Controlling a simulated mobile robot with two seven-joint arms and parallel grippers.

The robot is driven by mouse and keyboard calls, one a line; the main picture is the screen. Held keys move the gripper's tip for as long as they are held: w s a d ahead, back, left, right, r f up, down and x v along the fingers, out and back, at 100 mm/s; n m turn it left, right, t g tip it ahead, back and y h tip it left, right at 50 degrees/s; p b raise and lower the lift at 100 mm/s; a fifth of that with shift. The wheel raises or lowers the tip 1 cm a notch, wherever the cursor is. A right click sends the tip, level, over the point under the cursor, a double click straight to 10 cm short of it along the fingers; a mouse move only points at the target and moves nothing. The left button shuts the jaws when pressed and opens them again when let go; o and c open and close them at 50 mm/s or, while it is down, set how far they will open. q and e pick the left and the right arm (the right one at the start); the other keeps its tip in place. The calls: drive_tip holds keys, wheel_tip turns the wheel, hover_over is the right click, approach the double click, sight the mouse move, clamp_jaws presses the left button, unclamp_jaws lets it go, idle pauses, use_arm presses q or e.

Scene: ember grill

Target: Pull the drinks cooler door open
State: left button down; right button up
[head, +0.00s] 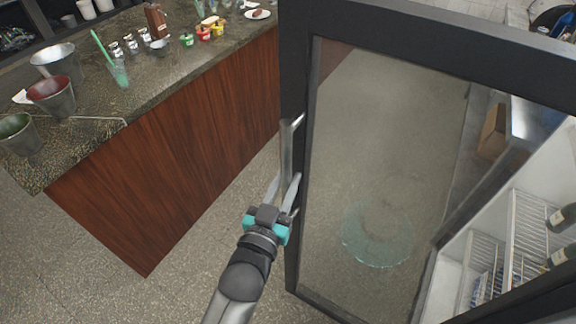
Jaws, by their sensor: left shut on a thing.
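The drinks cooler door (302,90) has a dark frame around a clear glass pane and stands swung open in the head view. A metal bar handle (287,150) runs upright on its left edge. My left gripper (286,190) is shut on the lower part of this handle. The cooler's pale inside (452,280) shows at the right, with wire shelves (515,235) and dark bottles (562,217). My right gripper is not in view.
A counter with a dark stone top (150,75) and wood front (170,170) stands at the left. It bears metal buckets (52,92), a glass with a green straw (119,73) and small colored tubs (203,33). Bare floor (175,290) lies between counter and door.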

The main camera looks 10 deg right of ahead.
use_arm(q)
drive_tip(key=shift+s+a+r, duration=0.1)
drive_tip(key=shift+s+a, duration=0.25)
drive_tip(key=shift+s, duration=0.25)
drive_tip(key=c, duration=0.7)
unclamp_jaws()
drive_tip(key=shift+s, duration=0.15)
drive_tip(key=v, duration=1.5)
drive_tip(key=shift+a+b, duration=0.1)
drive_tip(key=shift+b, duration=0.25)
